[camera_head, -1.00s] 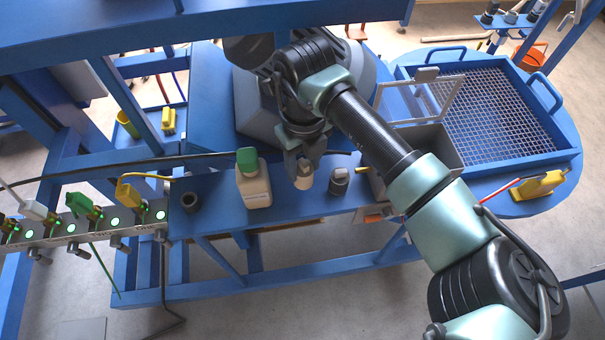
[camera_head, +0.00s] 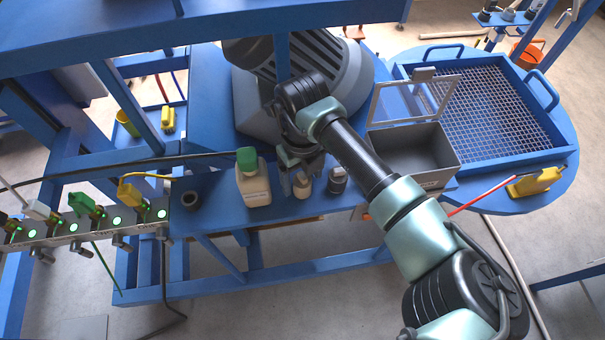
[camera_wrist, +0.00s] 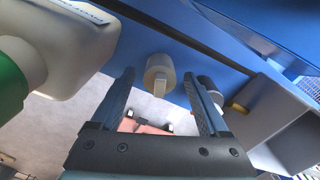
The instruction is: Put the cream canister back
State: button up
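The cream canister (camera_head: 302,188) stands upright on the blue shelf (camera_head: 225,205), between the white bottle with a green cap (camera_head: 253,186) and a dark grey canister (camera_head: 337,181). In the wrist view the cream canister (camera_wrist: 157,66) shows in the gap between the fingertips, apparently just beyond them. My gripper (camera_head: 300,172) is open, with its fingers well apart on both sides, and it does not grip the canister. In the wrist view my gripper (camera_wrist: 159,78) has clear space between each finger and the canister.
The white bottle (camera_wrist: 65,40) is close to the left finger. A grey open box with a raised clear lid (camera_head: 415,155) stands to the right. A dark ring-shaped cup (camera_head: 190,200) sits at the shelf's left. A blue-framed mesh tray (camera_head: 490,110) lies farther right.

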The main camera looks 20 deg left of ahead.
aim_at(302, 176)
notch_tip(302, 176, up, 12)
jog(key=b, duration=0.2)
jog(key=shift+r, duration=0.2)
dwell(0.3)
dwell(0.4)
